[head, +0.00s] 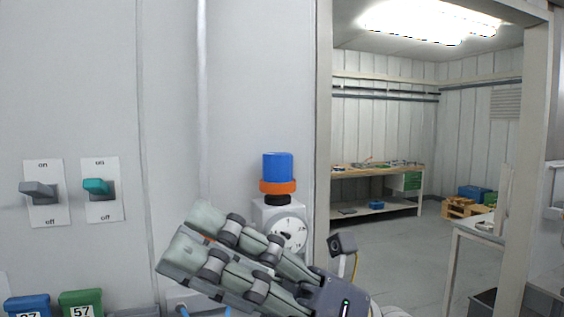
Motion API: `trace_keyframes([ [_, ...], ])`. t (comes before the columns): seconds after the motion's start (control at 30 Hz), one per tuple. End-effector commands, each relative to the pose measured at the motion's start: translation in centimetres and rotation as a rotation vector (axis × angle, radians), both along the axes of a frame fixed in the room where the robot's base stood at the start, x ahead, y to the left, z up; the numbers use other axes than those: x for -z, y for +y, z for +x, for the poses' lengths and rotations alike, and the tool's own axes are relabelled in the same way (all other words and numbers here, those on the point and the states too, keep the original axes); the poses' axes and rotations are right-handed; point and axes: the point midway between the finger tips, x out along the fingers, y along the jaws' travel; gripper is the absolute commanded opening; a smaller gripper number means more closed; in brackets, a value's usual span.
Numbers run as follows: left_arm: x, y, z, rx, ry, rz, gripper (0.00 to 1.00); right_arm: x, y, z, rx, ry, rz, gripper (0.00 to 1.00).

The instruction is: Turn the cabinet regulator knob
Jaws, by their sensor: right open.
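The regulator knob (278,167) is a blue cylinder above an orange ring (278,186) and a black neck. It stands upright on a pale grey regulator body with a round white gauge (289,234) on its front. My right gripper (190,240) is open, its fingers pointing left, in front of and below the knob. The gripper covers the lower part of the regulator body and part of the gauge. It looks apart from the knob, though the depth between them is hard to tell. My left gripper is not in view.
A grey switch (40,191) and a teal switch (98,187) are on the wall at left. Blue (28,306) and green (81,303) numbered items sit at the bottom left. A doorway at right opens to a room with a workbench (378,171). A table (478,228) stands at right.

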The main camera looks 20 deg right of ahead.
Motion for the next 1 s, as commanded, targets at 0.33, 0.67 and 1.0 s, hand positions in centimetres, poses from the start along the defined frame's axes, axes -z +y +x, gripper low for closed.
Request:
trace_keyframes([
  [0.33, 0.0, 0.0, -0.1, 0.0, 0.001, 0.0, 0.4, 2.5, -1.4, 7.4, 0.587, -0.252, -0.729, 0.63],
  [0.67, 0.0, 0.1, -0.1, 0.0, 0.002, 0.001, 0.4, -3.3, -14.4, 11.7, 1.235, -0.124, -0.91, 0.63],
  [1.0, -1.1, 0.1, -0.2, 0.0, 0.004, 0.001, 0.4, -4.4, -16.1, 13.9, 1.323, -0.075, -0.911, 0.63],
])
